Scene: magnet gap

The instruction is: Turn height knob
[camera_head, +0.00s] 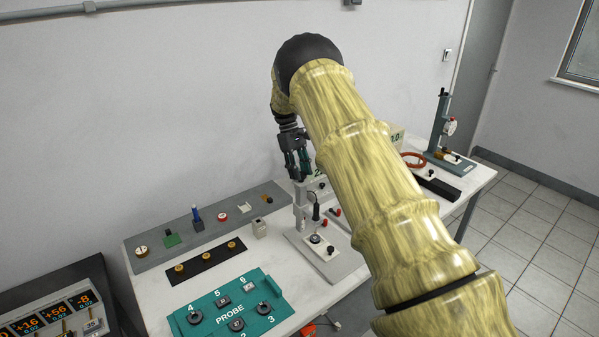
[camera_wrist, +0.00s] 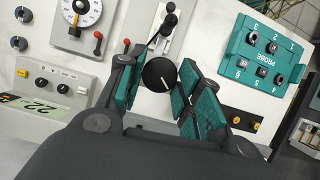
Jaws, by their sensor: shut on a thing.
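The height knob (camera_wrist: 158,74) is a round black knob with a white pointer line, seen between my fingers in the wrist view. My gripper (camera_wrist: 160,82) is shut on it, with a teal-padded finger on either side. In the head view my gripper (camera_head: 299,176) points down at the top of a pale grey stand column (camera_head: 302,199); the knob itself is hidden there. A black probe (camera_head: 316,211) hangs beside the column above a white block (camera_head: 319,248) on the grey base plate (camera_head: 343,264).
A teal PROBE panel (camera_head: 229,303) with numbered sockets lies at the front left. A dark strip (camera_head: 206,263) with brass knobs and a grey tray of small parts (camera_head: 268,190) are behind it. A dial-gauge stand (camera_head: 441,130) stands at the far right. My arm hides the table's middle right.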

